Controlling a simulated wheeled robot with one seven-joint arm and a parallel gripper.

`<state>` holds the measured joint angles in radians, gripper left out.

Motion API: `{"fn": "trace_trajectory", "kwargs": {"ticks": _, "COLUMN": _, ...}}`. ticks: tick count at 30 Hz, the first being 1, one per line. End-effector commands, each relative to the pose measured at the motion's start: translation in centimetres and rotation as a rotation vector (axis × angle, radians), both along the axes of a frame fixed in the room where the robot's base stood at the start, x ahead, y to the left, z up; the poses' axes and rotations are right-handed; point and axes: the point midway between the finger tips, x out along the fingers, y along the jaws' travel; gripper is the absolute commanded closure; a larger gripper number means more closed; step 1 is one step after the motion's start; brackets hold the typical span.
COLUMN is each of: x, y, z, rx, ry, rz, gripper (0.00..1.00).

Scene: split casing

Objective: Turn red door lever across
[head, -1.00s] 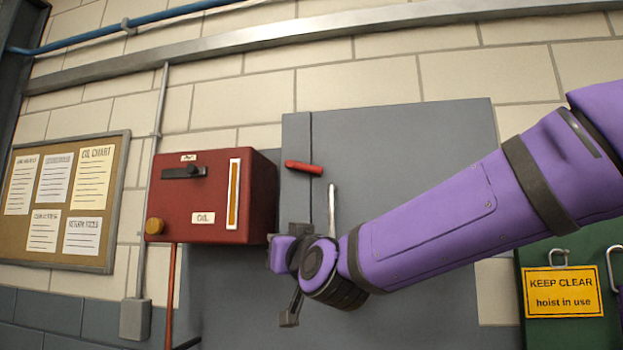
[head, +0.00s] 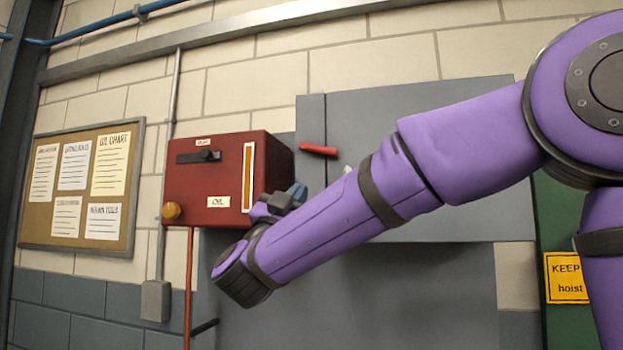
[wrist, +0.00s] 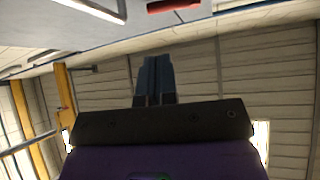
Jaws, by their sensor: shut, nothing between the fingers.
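The red door lever (head: 318,149) sticks out to the right near the top left of the grey casing door (head: 420,130), lying nearly level. It also shows at the top edge of the wrist view (wrist: 173,5), partly cut off. My gripper (head: 298,190) is below and slightly left of the lever, beside the right side of the red oil box, apart from the lever. In the wrist view my fingers (wrist: 155,62) are together and empty, pointing up toward the lever with a gap between. My forearm hides part of the door.
The red oil box (head: 215,180) stands close on the left of my gripper. A pale upright handle (head: 347,168) right of the lever is mostly hidden by my arm. A notice board (head: 128,190) hangs at left. A yellow sign (head: 566,278) is at right.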

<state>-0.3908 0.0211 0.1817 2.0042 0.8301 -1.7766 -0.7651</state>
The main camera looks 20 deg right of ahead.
Motion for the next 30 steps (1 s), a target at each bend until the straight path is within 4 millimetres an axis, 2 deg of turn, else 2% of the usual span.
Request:
{"fn": "trace_trajectory", "kwargs": {"ticks": 18, "x": 5.1, "y": -5.9, "z": 7.3, "rx": 0.001, "ry": -0.003, "rz": 0.000, "gripper": 1.00}}
{"fn": "trace_trajectory", "kwargs": {"ticks": 24, "x": 6.1, "y": -7.0, "z": 8.7, "rx": -0.001, "ry": -0.001, "rz": 0.001, "gripper": 1.00}}
{"fn": "trace_trajectory", "kwargs": {"ticks": 30, "x": 6.4, "y": -7.3, "z": 9.0, "rx": -0.001, "ry": -0.001, "rz": 0.002, "gripper": 1.00}}
